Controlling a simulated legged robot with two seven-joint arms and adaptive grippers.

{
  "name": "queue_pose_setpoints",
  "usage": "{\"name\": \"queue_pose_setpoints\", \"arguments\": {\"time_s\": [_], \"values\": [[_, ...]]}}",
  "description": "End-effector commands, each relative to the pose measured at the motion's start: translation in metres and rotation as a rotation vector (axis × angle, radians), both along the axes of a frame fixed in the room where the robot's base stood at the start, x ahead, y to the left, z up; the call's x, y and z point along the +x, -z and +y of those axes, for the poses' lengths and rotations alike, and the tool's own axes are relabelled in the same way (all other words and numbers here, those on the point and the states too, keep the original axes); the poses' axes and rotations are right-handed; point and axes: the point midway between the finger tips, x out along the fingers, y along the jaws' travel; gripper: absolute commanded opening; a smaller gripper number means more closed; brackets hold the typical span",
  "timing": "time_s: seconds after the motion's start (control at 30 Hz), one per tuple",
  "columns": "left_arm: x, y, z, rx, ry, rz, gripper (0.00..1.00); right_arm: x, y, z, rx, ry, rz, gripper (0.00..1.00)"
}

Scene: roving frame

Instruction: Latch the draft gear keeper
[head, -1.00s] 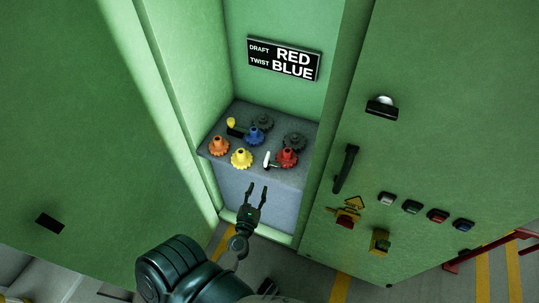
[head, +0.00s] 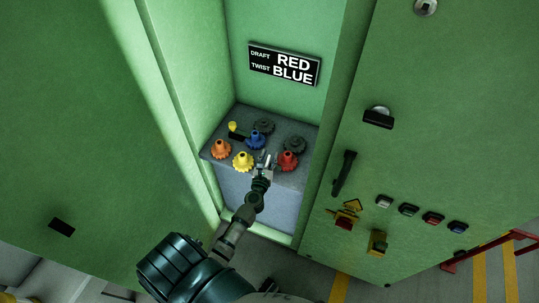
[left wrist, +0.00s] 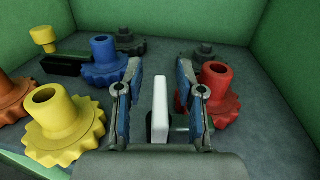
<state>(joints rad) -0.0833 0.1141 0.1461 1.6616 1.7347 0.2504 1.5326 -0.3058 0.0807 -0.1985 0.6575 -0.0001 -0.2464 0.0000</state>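The sign (head: 284,64) reads DRAFT RED and TWIST BLUE. The red gear (head: 288,160) sits at the front right of the grey shelf; it also shows in the left wrist view (left wrist: 218,88). A white-handled keeper (left wrist: 160,108) stands upright just left of the red gear, on a dark base partly hidden by my fingers. My left gripper (head: 267,157) is open at the shelf's front. In the left wrist view its fingers (left wrist: 158,95) stand on either side of the white handle, with gaps between. My right gripper is not in view.
The shelf (head: 233,168) also bears a blue gear (head: 254,139), yellow gear (head: 243,161), orange gear (head: 220,149) and dark gears. A yellow-knobbed keeper (left wrist: 44,38) lies near the blue gear. Green recess walls close in both sides. A panel with buttons (head: 408,210) stands right.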

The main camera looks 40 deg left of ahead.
Motion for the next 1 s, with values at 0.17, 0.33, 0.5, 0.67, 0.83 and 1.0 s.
{"name": "queue_pose_setpoints", "arguments": {"time_s": [0.17, 0.33, 0.5, 0.67, 0.83, 1.0], "values": [[0.0069, -0.0001, 0.0030, 0.000, 0.000, 0.000, 0.38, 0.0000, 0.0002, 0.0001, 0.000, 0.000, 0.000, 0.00], [0.0070, -0.0002, 0.0030, 0.000, 0.000, 0.000, 0.38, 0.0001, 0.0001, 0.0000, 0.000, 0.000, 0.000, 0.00], [0.0069, -0.0002, 0.0030, 0.000, 0.000, 0.000, 0.05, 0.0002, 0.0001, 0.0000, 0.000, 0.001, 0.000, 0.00], [0.0068, -0.0002, 0.0030, 0.000, 0.000, 0.000, 0.00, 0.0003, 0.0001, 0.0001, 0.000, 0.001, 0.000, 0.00], [0.0067, -0.0001, 0.0029, -0.001, -0.012, 0.000, 0.00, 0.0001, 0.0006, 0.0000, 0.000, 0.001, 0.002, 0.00], [0.0062, 0.0004, 0.0038, -0.004, -0.066, -0.001, 0.00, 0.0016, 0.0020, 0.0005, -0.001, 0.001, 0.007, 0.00]]}}
